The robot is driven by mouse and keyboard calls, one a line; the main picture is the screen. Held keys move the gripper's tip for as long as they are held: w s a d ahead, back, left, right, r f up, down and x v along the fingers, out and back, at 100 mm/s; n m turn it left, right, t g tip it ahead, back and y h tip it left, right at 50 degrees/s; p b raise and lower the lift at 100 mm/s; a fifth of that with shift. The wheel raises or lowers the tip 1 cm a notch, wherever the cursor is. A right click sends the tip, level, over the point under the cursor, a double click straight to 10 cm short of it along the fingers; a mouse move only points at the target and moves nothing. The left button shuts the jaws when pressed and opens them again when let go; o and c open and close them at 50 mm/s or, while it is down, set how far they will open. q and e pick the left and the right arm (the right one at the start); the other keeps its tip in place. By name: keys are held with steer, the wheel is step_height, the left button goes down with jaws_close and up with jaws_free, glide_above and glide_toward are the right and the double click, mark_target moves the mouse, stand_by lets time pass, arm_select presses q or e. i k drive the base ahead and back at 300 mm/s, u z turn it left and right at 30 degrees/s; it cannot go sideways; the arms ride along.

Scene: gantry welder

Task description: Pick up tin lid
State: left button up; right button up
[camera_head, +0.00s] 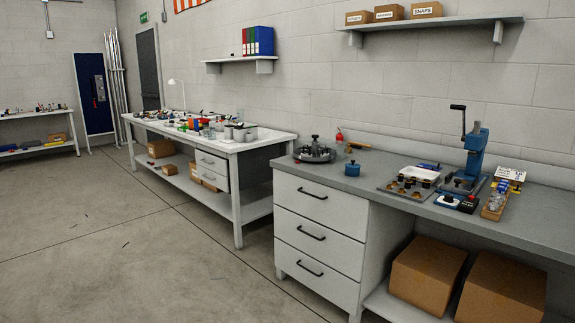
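I cannot make out a tin lid for certain at this distance. A small blue round container (352,169) with a dark knob on top stands near the front edge of the right bench (385,206). A dark round device (315,154) with a knob sits to its left. Several grey cylindrical cans (240,134) stand on the white workbench (270,139) farther back; I cannot tell if they have lids. Neither of my grippers is in view.
A blue hand press (476,150), a tray of small parts (404,188) and a white dish (419,173) crowd the right bench. Cardboard boxes (428,272) fill the shelf below. Open floor (130,245) lies front left.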

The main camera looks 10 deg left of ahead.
mark_target(353, 165)
steer(key=u, duration=1.05)
steer(key=i, duration=1.7)
steer(key=u, duration=0.3)
steer(key=i, duration=1.6)
steer(key=z, duration=1)
